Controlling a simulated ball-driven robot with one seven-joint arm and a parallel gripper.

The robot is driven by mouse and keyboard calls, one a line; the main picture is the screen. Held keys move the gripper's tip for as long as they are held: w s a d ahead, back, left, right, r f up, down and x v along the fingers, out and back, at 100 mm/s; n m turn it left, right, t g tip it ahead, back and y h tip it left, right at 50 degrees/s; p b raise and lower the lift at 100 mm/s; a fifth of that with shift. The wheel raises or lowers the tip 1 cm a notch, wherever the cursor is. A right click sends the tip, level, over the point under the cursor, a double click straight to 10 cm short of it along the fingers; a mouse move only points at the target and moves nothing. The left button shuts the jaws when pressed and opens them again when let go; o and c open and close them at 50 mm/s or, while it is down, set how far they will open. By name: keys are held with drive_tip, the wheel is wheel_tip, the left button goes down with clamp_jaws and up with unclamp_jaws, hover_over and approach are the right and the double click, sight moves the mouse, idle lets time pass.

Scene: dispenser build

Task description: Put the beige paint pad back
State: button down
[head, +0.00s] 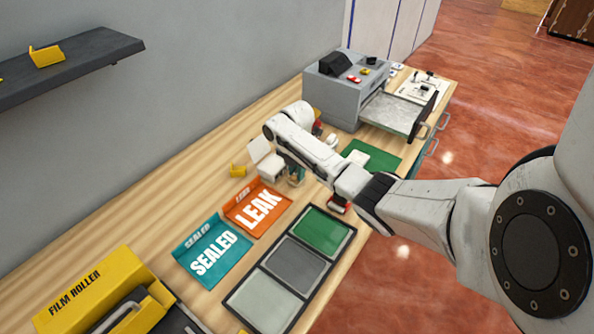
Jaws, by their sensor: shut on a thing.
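My arm reaches from the right across the worktop, and its wrist bends down behind the forearm. My gripper is hidden there, so its jaws and anything between them cannot be seen. I cannot make out a beige paint pad for certain. A black-framed tray (267,273) with green, dark grey and pale grey sections lies at the front edge. A small off-white block (357,157) sits at a green mat (382,160) beyond my arm. A white item with a raised flap (267,163) stands left of the forearm.
An orange LEAK sheet (258,207) and teal SEALED sheet (213,250) lie left of the tray. A yellow film roller box (95,292) is at the near left. A grey machine (338,90) with an open drawer stands at the back. A dark shelf (70,65) hangs on the wall.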

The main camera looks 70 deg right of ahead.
drive_tip(key=shift+f, duration=0.1)
drive_tip(key=shift+c, duration=1.3)
unclamp_jaws()
drive_tip(key=shift+r+p, duration=2.55)
drive_tip(key=shift+r, duration=0.2)
drive_tip(key=shift+r+p, duration=0.4)
drive_tip(key=shift+r, duration=0.85)
